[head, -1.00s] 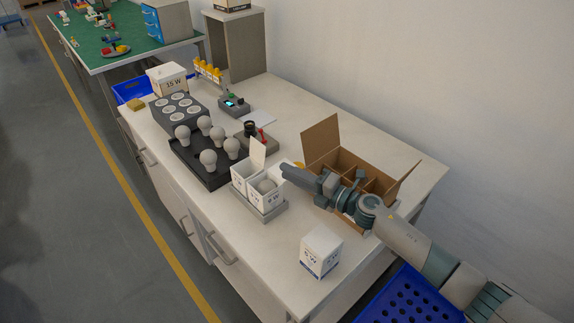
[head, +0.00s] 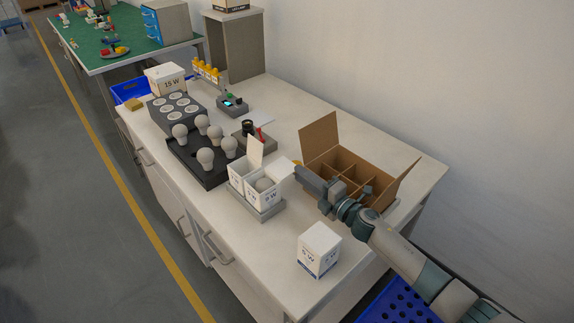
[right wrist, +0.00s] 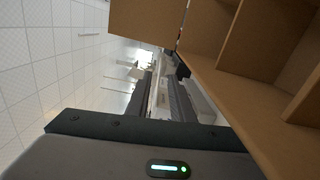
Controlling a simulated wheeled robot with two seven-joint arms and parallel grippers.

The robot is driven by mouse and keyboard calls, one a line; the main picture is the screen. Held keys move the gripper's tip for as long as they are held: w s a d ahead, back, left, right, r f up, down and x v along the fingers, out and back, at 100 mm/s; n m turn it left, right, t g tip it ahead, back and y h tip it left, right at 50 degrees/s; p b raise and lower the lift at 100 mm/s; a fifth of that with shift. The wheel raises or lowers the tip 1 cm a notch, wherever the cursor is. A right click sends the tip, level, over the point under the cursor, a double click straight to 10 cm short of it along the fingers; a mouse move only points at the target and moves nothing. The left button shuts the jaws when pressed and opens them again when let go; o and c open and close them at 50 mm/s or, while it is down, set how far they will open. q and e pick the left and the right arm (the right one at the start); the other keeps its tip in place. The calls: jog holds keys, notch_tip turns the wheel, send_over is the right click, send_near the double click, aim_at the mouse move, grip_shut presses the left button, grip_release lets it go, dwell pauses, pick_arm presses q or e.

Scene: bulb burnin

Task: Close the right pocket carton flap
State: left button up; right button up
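Two small white cartons stand side by side in a grey holder (head: 262,211). The right pocket carton (head: 264,196) has a round pale bulb (head: 263,184) showing in its open top. The left carton (head: 239,174) stands beside it. A white flap (head: 255,150) stands upright at the back of the pair; I cannot tell for certain which carton it joins. My right gripper (head: 298,170) is to the right of the cartons, apart from them, in front of the brown divided box. Its fingers look like one dark bar from the head, so their opening is unclear. My left gripper is not seen.
The brown divided box (head: 319,138), its flaps raised, stands close behind my right gripper and fills much of the right wrist view (right wrist: 240,85). A closed white carton (head: 319,251) stands at the front. Bulbs in a black tray (head: 203,172) are to the left.

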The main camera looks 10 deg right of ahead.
aim_at(288, 164)
jog(key=shift+p+x, duration=0.5)
jog(key=shift+x, duration=3.15)
jog(key=shift+c, duration=0.7)
grip_shut()
